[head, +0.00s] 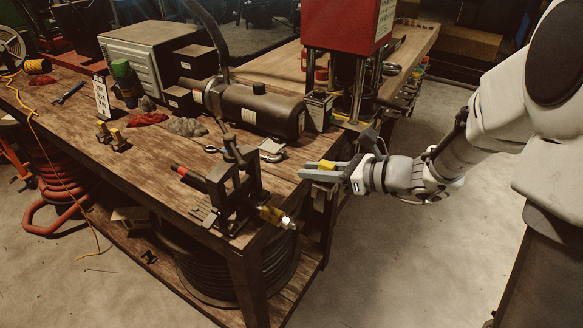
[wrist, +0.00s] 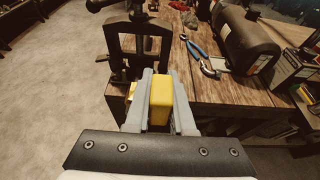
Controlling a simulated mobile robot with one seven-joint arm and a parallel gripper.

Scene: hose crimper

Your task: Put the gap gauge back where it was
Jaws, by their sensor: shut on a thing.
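My gripper (head: 322,172) is shut on a yellow block, which I take to be the gap gauge (head: 327,165). In the wrist view the gauge (wrist: 160,101) stands between the two grey fingers of my gripper (wrist: 160,100), with its top showing and its lower part hidden. The gripper is at the right end of the wooden bench (head: 180,180), by its edge. A dark vise (head: 235,185) stands on the bench corner to the left of the gripper. In the wrist view the vise (wrist: 140,42) is just beyond the fingertips.
A brass-coloured hose fitting (head: 277,217) sticks out at the vise. Blue-handled pliers (wrist: 194,48) and a silver metal piece (wrist: 212,68) lie on the bench beside a large dark cylinder (head: 262,108). A red press (head: 345,25) stands behind. The floor right of the bench is clear.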

